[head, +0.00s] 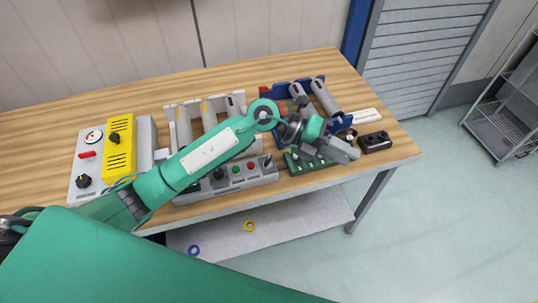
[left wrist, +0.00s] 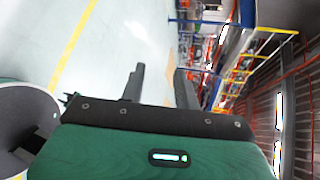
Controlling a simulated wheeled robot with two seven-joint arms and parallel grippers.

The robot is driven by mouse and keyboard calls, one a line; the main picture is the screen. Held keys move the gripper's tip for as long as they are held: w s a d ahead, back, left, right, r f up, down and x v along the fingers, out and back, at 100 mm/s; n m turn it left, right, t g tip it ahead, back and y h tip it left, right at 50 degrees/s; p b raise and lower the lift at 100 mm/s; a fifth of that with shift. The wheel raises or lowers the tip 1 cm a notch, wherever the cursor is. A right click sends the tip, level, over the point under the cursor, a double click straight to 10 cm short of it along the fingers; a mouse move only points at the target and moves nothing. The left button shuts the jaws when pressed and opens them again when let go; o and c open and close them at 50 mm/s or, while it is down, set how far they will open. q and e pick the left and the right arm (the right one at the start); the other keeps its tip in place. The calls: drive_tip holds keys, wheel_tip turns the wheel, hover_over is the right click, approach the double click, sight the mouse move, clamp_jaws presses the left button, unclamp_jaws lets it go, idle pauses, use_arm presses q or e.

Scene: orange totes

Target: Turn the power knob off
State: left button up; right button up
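Black knobs show on several panels in the head view, and I cannot tell which one is the power knob. One knob (head: 83,181) is on the grey panel (head: 76,196) at the left, below a gauge and a red switch. Another knob (head: 115,138) is on the yellow box (head: 121,161). My left gripper (head: 350,152) is above the table's right part, over the green board (head: 298,165) and far from the left panel. In the left wrist view its fingers (left wrist: 160,82) stand apart with nothing between them. My right gripper is not in view.
A grey control box (head: 243,183) with coloured buttons sits at the table's front, partly behind my left arm. Grey cylinders in holders (head: 324,97) stand at the back. A black box (head: 375,142) is at the right. The wooden table (head: 150,92) is clear along its back left.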

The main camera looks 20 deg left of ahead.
use_arm(q)
drive_tip(key=w+a+f+m+y, duration=0.1)
drive_tip(key=w+a+f+y, duration=0.1)
drive_tip(key=a+f+y, duration=0.25)
drive_tip(key=n+y, duration=0.2)
drive_tip(key=y, duration=0.8)
approach(269, 158)
drive_tip(key=shift+t, duration=0.3)
drive_tip(key=f+p, duration=0.1)
drive_tip(key=f, duration=0.1)
drive_tip(key=f+p, duration=0.2)
drive_tip(key=f, duration=0.1)
drive_tip(key=f+p, duration=0.1)
drive_tip(key=f, duration=0.1)
drive_tip(key=shift+s+a+f+p, duration=0.1)
drive_tip(key=shift+s+f+p, duration=0.15)
drive_tip(key=shift+s+p, duration=0.1)
drive_tip(key=shift+w+f, duration=0.1)
drive_tip(key=shift+f, duration=0.55)
clamp_jaws()
